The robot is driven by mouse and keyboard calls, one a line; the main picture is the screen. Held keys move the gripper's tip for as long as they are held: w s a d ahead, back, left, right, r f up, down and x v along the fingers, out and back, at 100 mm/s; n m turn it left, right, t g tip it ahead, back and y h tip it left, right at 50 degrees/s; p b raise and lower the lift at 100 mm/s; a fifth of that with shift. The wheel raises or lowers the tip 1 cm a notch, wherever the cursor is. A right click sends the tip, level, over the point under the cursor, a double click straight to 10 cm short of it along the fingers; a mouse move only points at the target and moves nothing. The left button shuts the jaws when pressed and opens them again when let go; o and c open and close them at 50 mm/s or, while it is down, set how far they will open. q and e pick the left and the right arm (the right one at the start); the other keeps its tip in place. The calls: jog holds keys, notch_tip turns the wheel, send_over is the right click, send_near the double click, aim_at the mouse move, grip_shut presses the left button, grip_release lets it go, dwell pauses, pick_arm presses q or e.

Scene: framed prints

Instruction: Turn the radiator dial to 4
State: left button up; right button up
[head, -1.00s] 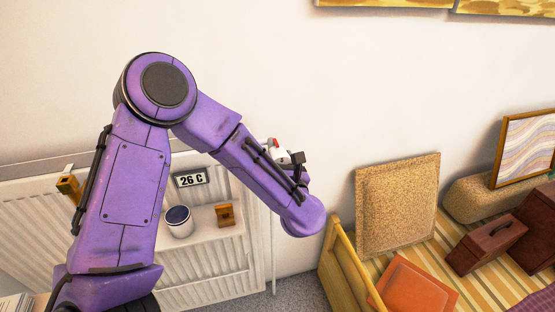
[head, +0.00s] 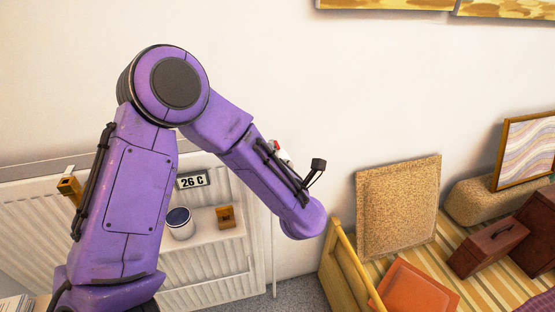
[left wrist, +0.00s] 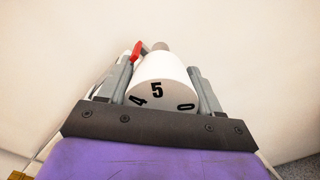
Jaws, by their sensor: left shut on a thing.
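The white radiator dial (left wrist: 160,75) sits between the grey fingers of my left gripper (left wrist: 161,68) in the left wrist view, and the gripper is shut on it. The black numbers 4, 5 and 0 show on its near face, with 5 near the middle, 4 to its left and 0 to its right. A red marker (left wrist: 138,50) shows beyond the dial, at its upper left. In the head view only a small white and red part of the valve (head: 277,147) shows past my purple left forearm, which hides my fingers. My right gripper is in neither view.
The white radiator (head: 215,265) stands against the wall, with a 26 C display (head: 192,180), a cup (head: 180,222) and a small wooden block (head: 226,217) by it. A yellow wooden frame (head: 345,255), a cushion (head: 398,205) and brown cases (head: 488,247) are at the right.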

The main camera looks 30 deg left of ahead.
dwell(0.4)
pick_arm(q)
jog(key=o, duration=1)
jog(key=b+v, duration=0.3)
jog(key=v, duration=0.7)
jog(key=shift+s+d, duration=0.2)
jog(key=shift+s, duration=0.05)
